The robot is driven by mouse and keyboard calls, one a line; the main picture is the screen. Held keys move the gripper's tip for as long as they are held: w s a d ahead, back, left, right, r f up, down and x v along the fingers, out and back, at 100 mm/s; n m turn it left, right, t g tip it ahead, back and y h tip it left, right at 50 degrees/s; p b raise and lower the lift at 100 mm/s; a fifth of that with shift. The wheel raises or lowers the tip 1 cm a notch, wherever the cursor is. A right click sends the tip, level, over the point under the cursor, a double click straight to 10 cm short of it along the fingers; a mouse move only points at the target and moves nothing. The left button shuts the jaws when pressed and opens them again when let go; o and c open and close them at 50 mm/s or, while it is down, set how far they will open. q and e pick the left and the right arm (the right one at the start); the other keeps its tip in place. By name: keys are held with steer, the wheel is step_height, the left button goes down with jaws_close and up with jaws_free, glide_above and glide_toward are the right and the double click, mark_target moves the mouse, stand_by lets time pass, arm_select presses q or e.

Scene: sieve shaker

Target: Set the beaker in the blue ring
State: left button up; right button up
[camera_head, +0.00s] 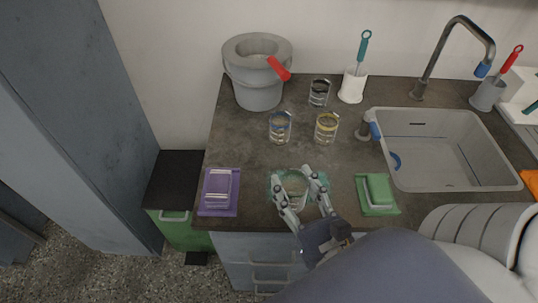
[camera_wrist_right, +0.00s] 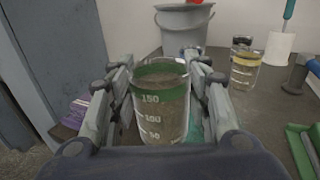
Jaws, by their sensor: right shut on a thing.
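My right gripper (camera_head: 303,184) is shut on a clear beaker (camera_wrist_right: 160,102) with a green band and white marks reading 150, 100 and 50. The beaker is upright between the fingers and holds brownish contents. It also shows in the head view (camera_head: 293,186), over a teal tray (camera_head: 272,178) near the counter's front edge. I cannot tell whether it touches the tray. A glass with a blue band (camera_head: 280,127) stands farther back. A blue curved piece (camera_head: 396,161) shows in the sink. I cannot tell which is the blue ring. My left gripper is not in view.
Yellow-banded (camera_head: 326,128) and black-banded (camera_head: 319,93) glasses stand behind. A grey bucket (camera_head: 257,92) is at the back left. The sink (camera_head: 440,150) is at right.

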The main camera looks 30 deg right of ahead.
mark_target(297, 176)
steer(key=shift+w+d, duration=0.25)
steer(key=shift+w+d+f, duration=0.1)
steer(key=shift+w+d, duration=0.35)
steer(key=shift+w, duration=0.3)
steer(key=w, duration=0.1)
steer(key=w+d, duration=0.1)
steer(key=shift+w, duration=0.3)
steer(key=w+d+f, duration=0.1)
steer(key=w, duration=0.2)
steer(key=w+d+f+p, duration=0.1)
steer(key=w+f, duration=0.1)
steer(key=w, duration=0.1)
steer(key=w+d+f, duration=0.2)
steer(key=w, duration=0.1)
steer(key=shift+w+d, duration=0.1)
steer(key=shift+w, duration=0.25)
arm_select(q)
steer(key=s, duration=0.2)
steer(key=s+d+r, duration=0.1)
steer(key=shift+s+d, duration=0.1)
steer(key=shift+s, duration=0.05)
arm_select(e)
steer(key=shift+r, duration=0.1)
